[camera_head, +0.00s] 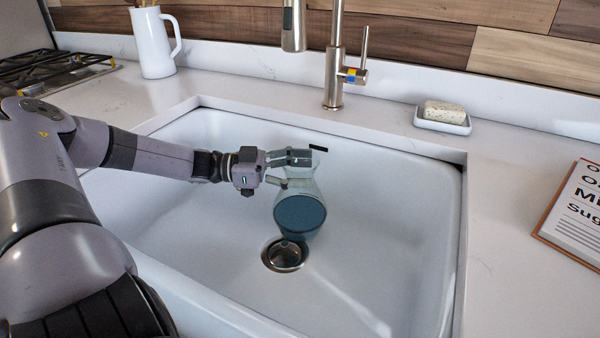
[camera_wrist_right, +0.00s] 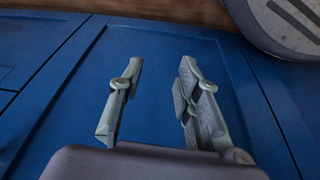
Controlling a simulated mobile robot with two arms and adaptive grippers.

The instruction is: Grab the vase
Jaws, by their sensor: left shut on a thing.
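The vase (camera_head: 300,214) is clear glass with a blue-green lower part. It is in the white sink (camera_head: 385,220), over the drain side, and looks upright or slightly tilted. My left gripper (camera_head: 298,168) reaches in from the left and is shut on the vase near its upper part. The fingers hide some of the vase's neck. I cannot tell whether the vase's base touches the sink floor. My right gripper (camera_wrist_right: 160,105) shows in the right wrist view, open and empty, in front of blue cabinet fronts (camera_wrist_right: 75,85).
A metal drain (camera_head: 284,254) lies just below the vase. The faucet (camera_head: 336,70) stands behind the sink. A soap dish (camera_head: 442,124) with a soap bar (camera_head: 443,111), a clipboard (camera_head: 575,215), a white pitcher (camera_head: 152,42) and a stove (camera_head: 50,68) surround the sink.

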